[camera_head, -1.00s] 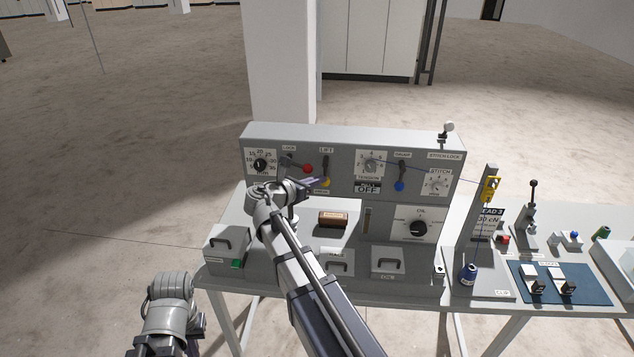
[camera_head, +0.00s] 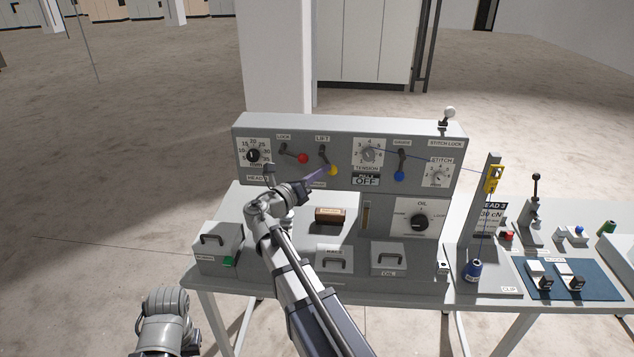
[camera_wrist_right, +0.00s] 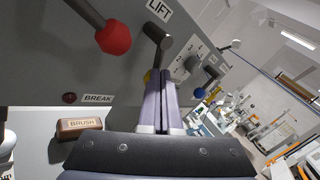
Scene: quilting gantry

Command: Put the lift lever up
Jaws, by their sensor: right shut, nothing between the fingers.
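The lift lever (camera_head: 326,158) hangs under the LIFT label on the grey panel, its yellow knob low and tilted to the right. In the right wrist view the dark arm of the lift lever (camera_wrist_right: 156,38) shows, and its knob is mostly hidden behind my fingers. My right gripper (camera_head: 324,173) is shut and empty, with its purple fingertips at the knob from the lower left. I cannot tell whether they touch it. It also fills the middle of the right wrist view (camera_wrist_right: 158,85). My left gripper is out of view.
The lock lever with a red knob (camera_head: 303,158) is just left of the lift lever. A blue-knobbed lever (camera_head: 400,175) and the tension dial (camera_head: 368,154) are to the right. A brown brush (camera_head: 330,215) lies on the table below.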

